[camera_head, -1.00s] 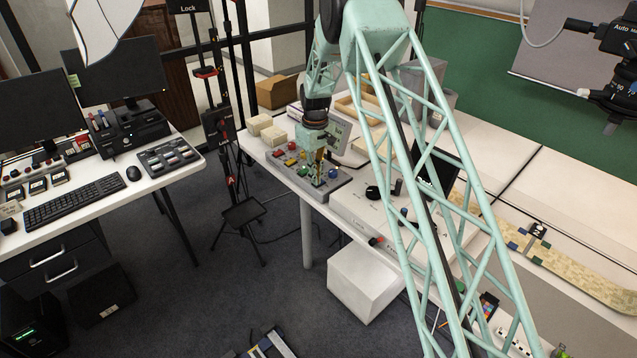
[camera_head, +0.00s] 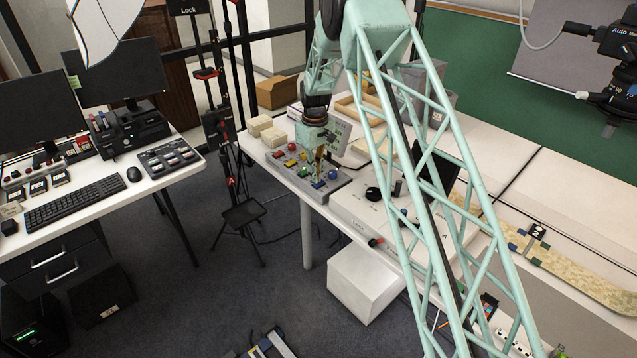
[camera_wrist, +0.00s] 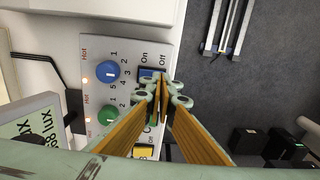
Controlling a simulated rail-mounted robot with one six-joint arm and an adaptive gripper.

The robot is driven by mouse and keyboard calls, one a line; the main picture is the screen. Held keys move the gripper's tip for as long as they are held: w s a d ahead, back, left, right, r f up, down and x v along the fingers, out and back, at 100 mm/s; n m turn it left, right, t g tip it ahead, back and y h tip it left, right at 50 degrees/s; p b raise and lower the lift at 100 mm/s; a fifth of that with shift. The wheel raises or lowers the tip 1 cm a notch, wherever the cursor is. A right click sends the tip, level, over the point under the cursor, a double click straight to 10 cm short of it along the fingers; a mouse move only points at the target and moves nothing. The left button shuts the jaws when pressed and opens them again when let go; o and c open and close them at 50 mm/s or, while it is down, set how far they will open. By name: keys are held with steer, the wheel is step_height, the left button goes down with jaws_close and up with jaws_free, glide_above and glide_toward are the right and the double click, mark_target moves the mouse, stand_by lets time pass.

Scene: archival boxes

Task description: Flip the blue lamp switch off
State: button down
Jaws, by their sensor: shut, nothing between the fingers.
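The grey control panel (camera_wrist: 128,52) has a blue lamp switch (camera_wrist: 149,73) beside a blue knob (camera_wrist: 108,71), with On and Off printed by it. My gripper (camera_wrist: 163,84) is shut and empty, its tips at the switch's right edge in the wrist view, partly covering it. I cannot tell whether the tips touch the switch or which way it is set. In the head view, my gripper (camera_head: 318,163) is over the panel (camera_head: 330,191), near the blue knob (camera_head: 332,174); the switch is too small to make out there.
A green knob (camera_wrist: 108,115) and a yellow switch (camera_wrist: 144,152) are beside the blue pair. A lux meter (camera_wrist: 35,125) stands left of the panel in the wrist view. Floor lies beyond the table edge.

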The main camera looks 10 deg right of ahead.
steer(key=shift+r+p, duration=0.7)
steer(key=shift+r, duration=1.35)
steer(key=shift+r, duration=0.1)
steer(key=r, duration=0.1)
step_height(320, 180, up, 20)
steer(key=m+t, duration=0.1)
glide_above(316, 185)
steer(key=s, duration=1)
steer(key=s+r+m+t, duration=0.1)
steer(key=s+r+m, duration=0.1)
steer(key=s+r, duration=1.5)
steer(key=s+r+m+b, duration=0.1)
steer(key=s+r, duration=0.2)
steer(key=s, duration=0.7)
steer(key=s+r, duration=0.2)
steer(key=s, duration=0.8)
steer(key=s+f+m+t, duration=0.1)
steer(key=s+f+t, duration=0.1)
steer(key=s, duration=1.8)
steer(key=shift+s+d+m, duration=0.15)
steer(key=shift+d+m, duration=0.25)
